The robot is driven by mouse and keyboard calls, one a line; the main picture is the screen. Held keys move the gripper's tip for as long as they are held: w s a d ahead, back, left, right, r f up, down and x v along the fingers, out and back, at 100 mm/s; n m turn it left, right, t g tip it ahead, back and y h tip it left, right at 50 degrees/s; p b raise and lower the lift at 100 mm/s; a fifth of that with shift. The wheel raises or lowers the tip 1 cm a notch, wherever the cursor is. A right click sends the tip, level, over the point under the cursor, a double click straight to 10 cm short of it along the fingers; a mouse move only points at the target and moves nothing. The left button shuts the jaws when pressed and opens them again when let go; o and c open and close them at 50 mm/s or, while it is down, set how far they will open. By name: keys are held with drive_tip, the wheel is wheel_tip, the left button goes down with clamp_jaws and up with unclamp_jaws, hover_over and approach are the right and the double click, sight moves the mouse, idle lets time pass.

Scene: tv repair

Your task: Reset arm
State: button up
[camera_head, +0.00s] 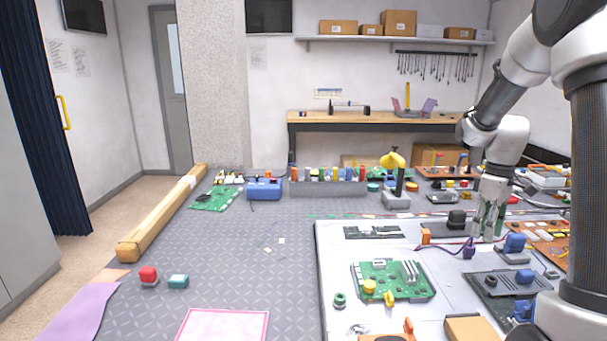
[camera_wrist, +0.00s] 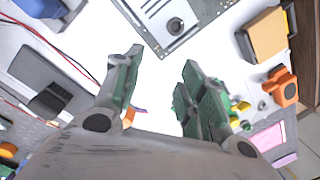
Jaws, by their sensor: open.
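My arm reaches down from the right side of the head view. My gripper (camera_head: 488,222) points down over the back right part of the white panel (camera_head: 340,270). Whether the fingertips touch anything below cannot be told.
A green circuit board (camera_head: 392,281) lies on the panel. A purple connector with wires (camera_head: 468,250) and a blue component (camera_head: 514,243) are close to my gripper. A joystick-like stand (camera_head: 396,198) stands behind. The grey mat (camera_head: 235,270) is mostly clear at left.

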drive_tip(key=s+a+r+m+t, duration=0.2)
drive_tip(key=s+a+r, duration=0.1)
drive_tip(key=s, duration=0.4)
drive_tip(key=s+a+r+m+t, duration=0.1)
drive_tip(key=s+a+r+m, duration=0.1)
drive_tip(key=s+a+r, duration=0.2)
drive_tip(key=s+a+r+m+t, duration=0.2)
drive_tip(key=s+r, duration=0.4)
drive_tip(key=s, duration=0.5)
drive_tip(key=shift+s+a+r+m+t, duration=0.15)
drive_tip(key=shift+s+a+m+t, duration=0.25)
drive_tip(key=shift+a, duration=0.55)
drive_tip(key=shift+w, duration=0.1)
